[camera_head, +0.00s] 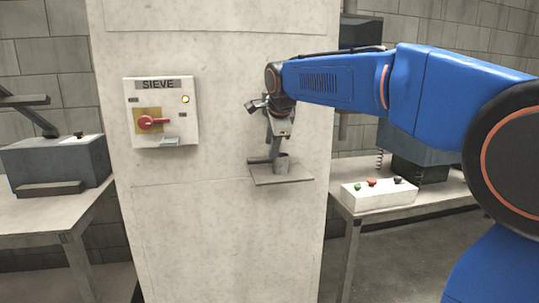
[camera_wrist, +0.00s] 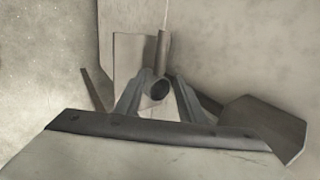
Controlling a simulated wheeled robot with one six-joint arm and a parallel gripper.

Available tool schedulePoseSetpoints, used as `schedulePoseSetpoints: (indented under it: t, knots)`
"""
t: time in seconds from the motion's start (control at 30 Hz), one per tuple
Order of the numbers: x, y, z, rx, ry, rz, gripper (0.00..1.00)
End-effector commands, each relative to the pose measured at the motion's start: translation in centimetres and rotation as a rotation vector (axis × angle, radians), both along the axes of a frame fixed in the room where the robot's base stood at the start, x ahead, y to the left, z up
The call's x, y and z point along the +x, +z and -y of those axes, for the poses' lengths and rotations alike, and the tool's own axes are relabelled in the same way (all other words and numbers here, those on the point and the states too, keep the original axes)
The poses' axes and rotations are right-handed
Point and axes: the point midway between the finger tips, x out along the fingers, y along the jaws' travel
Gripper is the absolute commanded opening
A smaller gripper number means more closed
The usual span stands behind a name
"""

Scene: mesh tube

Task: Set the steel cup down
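The steel cup (camera_head: 282,165) is a small grey cylinder at the small shelf (camera_head: 290,178) on the pale column, low under my gripper. My gripper (camera_head: 279,150) points down from the end of the blue arm. In the wrist view the dark round mouth of the cup (camera_wrist: 158,89) shows between the two fingertips. The fingers appear to close on it from both sides. A light plate, apparently the shelf (camera_wrist: 128,55), lies behind it. Whether the cup's base touches the shelf cannot be told.
A box marked SIEVE (camera_head: 163,112) with a red switch is on the column, left of my gripper. A white button box (camera_head: 378,194) stands on the right table. A grey machine (camera_head: 57,163) stands on the left table. A short dark bar (camera_head: 258,160) juts beside the cup.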

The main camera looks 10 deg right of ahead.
Motion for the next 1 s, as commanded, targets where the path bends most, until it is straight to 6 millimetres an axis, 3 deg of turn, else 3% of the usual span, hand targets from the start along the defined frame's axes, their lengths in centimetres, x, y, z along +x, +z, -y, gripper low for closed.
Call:
schedulePoseSetpoints:
  t: [0.1,0.3,0.57,0.67,0.77,1.0]
  knots:
    - [-1.1,1.6,0.0,0.001,0.001,0.002,0.36]
    - [-2.1,2.8,0.0,0.001,0.001,0.001,0.36]
    - [-2.4,3.1,0.0,-0.002,0.003,-0.001,0.36]
    - [-3.4,2.7,0.5,-0.025,0.032,-0.005,0.36]
    - [-6.0,1.5,1.6,-0.084,0.111,-0.02,0.36]
    - [-15.9,-4.0,4.8,-0.301,0.431,-0.076,0.36]
